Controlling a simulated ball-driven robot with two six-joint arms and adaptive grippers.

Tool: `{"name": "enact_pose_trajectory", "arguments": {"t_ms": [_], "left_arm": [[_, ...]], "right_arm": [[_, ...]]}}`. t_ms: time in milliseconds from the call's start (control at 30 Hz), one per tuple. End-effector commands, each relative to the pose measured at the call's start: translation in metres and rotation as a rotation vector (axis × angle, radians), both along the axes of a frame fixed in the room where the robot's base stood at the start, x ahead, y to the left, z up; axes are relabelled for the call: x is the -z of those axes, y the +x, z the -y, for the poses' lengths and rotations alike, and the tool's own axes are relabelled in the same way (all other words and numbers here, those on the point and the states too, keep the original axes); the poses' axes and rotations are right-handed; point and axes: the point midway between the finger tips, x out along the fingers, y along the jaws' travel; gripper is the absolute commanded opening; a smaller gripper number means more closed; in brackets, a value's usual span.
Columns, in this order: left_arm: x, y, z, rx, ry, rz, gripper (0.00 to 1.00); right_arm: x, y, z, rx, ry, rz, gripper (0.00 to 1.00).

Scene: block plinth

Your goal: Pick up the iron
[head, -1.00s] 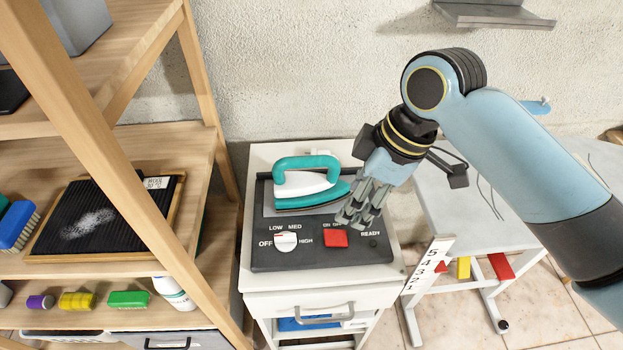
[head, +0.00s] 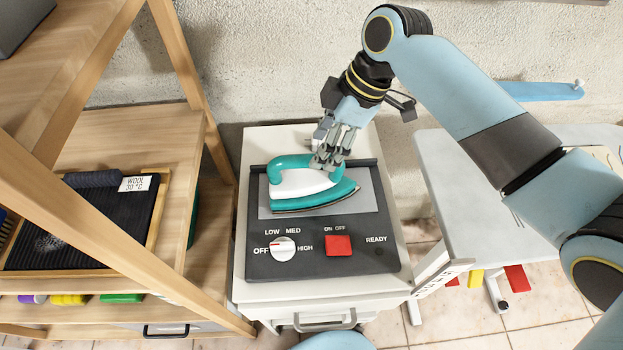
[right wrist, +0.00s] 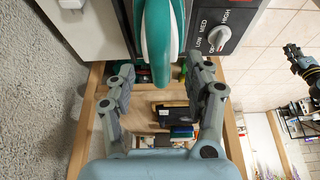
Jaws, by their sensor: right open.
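The iron (head: 300,188), teal and white with a teal handle, rests on the grey plate of a dark control panel (head: 350,258) on a white cabinet. My left gripper is not in view.
A wooden shelf (head: 150,140) stands close on the left, with a black board (head: 115,225) on it. A light grey table (head: 450,180) stands on the right. The panel has a dial (head: 283,249) and a red switch (head: 338,245). The wall is behind.

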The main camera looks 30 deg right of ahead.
Motion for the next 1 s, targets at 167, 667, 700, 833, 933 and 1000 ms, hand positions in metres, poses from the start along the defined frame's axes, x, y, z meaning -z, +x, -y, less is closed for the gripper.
{"name": "enact_pose_trajectory", "arguments": {"t_ms": [167, 667, 700, 833, 933, 1000], "left_arm": [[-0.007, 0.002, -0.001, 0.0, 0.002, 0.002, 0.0], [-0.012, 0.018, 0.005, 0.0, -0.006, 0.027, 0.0], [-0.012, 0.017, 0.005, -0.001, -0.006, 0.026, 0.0], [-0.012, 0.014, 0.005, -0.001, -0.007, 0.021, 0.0], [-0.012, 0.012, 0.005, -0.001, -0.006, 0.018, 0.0], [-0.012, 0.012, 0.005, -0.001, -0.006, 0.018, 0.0]], "right_arm": [[0.015, 0.003, -0.009, 0.001, 0.002, -0.003, 0.53], [0.05, 0.009, -0.021, 0.0, -0.002, 0.002, 0.53], [0.049, 0.009, -0.021, 0.0, -0.002, 0.002, 0.48], [0.049, 0.009, -0.021, 0.0, -0.001, 0.0, 0.31], [0.049, 0.009, -0.021, 0.0, -0.001, 0.0, 0.17], [0.049, 0.009, -0.021, 0.0, -0.001, 0.0, 0.08]]}}
